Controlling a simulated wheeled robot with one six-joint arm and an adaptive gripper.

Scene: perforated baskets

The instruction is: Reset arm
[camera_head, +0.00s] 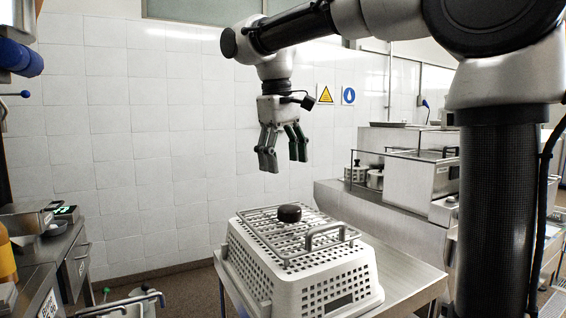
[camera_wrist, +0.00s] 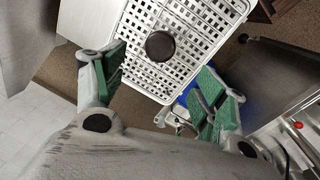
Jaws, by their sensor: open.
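My gripper (camera_head: 282,158) hangs from the arm in the upper middle of the head view, pointing down, well above the basket. It is open, with nothing between the green-padded fingers; they also show in the wrist view (camera_wrist: 160,92). A round dark object (camera_head: 289,212) sits on the rack and shows as a dark disc in the wrist view (camera_wrist: 160,46).
The metal table (camera_head: 405,278) carries the basket. A steel counter with equipment (camera_head: 415,170) stands at the right. A metal cabinet (camera_head: 75,262) and a yellow container (camera_head: 6,258) are at the left. A tiled wall (camera_head: 150,150) is behind. The air around my gripper looks clear.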

